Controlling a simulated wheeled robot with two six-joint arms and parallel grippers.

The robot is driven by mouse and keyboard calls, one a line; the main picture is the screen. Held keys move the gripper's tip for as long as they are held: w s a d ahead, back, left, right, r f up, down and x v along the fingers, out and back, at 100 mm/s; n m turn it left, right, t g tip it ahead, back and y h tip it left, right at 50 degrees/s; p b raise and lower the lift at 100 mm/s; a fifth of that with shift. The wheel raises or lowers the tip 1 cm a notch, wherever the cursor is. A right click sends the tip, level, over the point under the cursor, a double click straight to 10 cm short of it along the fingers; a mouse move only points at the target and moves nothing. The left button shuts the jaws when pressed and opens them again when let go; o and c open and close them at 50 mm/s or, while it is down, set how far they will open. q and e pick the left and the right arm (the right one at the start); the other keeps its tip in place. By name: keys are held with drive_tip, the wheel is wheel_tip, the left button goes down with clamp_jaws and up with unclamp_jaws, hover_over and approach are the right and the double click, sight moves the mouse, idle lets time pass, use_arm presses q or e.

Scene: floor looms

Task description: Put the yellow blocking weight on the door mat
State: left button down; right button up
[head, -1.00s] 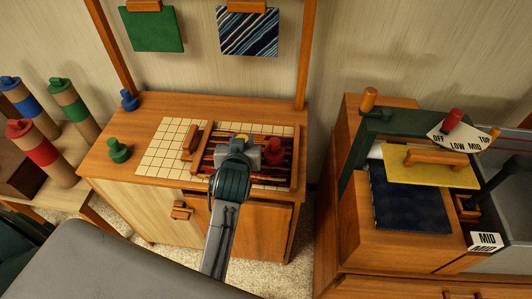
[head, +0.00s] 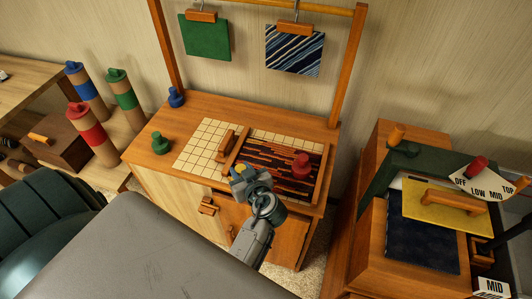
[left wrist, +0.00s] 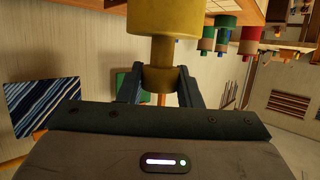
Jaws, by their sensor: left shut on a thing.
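My left gripper (head: 244,180) is shut on the yellow blocking weight (left wrist: 162,22), which fills the top middle of the left wrist view, its narrow neck between the fingers. In the head view only a bit of yellow (head: 240,169) shows at the gripper. What I take for the door mat, a dark mat with orange-red stripes (head: 272,151), lies on the cabinet top inside a wooden frame. The gripper is at the mat's near left corner; I cannot tell its height above it. A red weight (head: 302,166) stands on the mat's right part. My right gripper is not in view.
A green weight (head: 160,143) and a blue weight (head: 176,97) stand on the cabinet top (head: 150,122), left of a pale grid board (head: 199,139). Wooden posts rise behind, with hanging swatches. A press with a yellow plate (head: 425,210) stands at right.

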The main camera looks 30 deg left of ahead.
use_arm(q)
drive_tip(key=shift+w+a+f+b, duration=0.45)
drive_tip(key=shift+w+f, duration=0.35)
drive_tip(key=shift+w, duration=1.45)
drive_tip(key=shift+w+a+f+b, duration=0.45)
drive_tip(key=shift+w+f, duration=0.35)
drive_tip(key=shift+w, duration=1.45)
drive_tip(key=shift+w+a+f+b, duration=0.3)
drive_tip(key=shift+w+a+f, duration=0.35)
drive_tip(key=shift+w, duration=1.6)
drive_tip(key=shift+d+f, duration=0.15)
drive_tip(key=c, duration=1)
unclamp_jaws()
drive_tip(key=shift+f, duration=0.1)
drive_tip(key=shift+c, duration=0.2)
drive_tip(key=shift+d, duration=0.1)
